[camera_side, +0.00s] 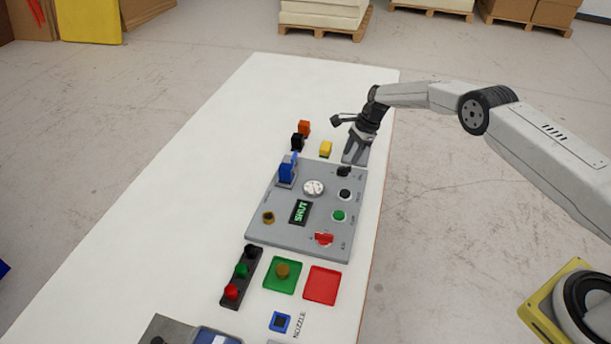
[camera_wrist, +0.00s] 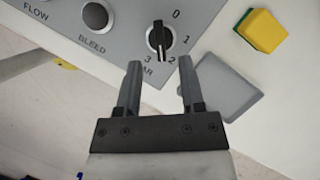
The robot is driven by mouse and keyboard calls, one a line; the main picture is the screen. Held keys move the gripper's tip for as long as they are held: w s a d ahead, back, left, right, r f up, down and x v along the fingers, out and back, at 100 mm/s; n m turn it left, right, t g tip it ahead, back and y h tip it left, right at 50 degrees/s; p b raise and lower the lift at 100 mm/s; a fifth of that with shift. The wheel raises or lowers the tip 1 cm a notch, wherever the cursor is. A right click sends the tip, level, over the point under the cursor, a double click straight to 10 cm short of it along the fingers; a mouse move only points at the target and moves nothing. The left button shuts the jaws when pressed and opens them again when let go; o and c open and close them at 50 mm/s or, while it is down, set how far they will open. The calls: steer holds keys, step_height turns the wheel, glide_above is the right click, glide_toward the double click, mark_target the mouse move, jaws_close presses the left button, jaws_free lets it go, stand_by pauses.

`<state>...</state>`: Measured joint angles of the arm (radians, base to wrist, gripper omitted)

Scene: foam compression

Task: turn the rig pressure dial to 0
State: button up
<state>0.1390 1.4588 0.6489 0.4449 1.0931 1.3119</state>
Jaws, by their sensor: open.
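The pressure dial is a black knob (camera_wrist: 158,38) with a white pointer line, on the grey rig panel (camera_wrist: 115,48), with marks 0, 1, 2, 3 and BAR around it. Its pointer faces down in the wrist view, about between 2 and 3. My gripper (camera_wrist: 160,63) is open and empty, its two fingertips apart, just short of the knob in the picture and to either side of its line. Whether they are level with the knob I cannot tell. In the side view my gripper (camera_side: 354,152) hangs by the panel's far end, close to the dial (camera_side: 344,171).
A yellow and green block (camera_wrist: 261,30) and a grey pad (camera_wrist: 228,88) lie near the dial. The panel also bears a blue part (camera_side: 288,168), a round gauge (camera_side: 314,187), a "SHUT" display (camera_side: 300,212) and a red knob (camera_side: 323,239). The white table's left side is clear.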

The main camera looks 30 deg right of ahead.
mark_target(344, 167)
steer(key=shift+v, duration=1.55)
steer(key=shift+a, duration=0.1)
steer(key=shift+a+h, duration=1)
steer(key=shift+h, duration=0.2)
steer(key=shift+w+a+r+h, duration=0.15)
steer(key=shift+a+r+h, duration=0.2)
steer(key=shift+a+h, duration=0.45)
steer(key=shift+d+f, duration=0.15)
steer(key=shift+d, duration=0.05)
steer(key=shift+f, duration=3.8)
jaws_close()
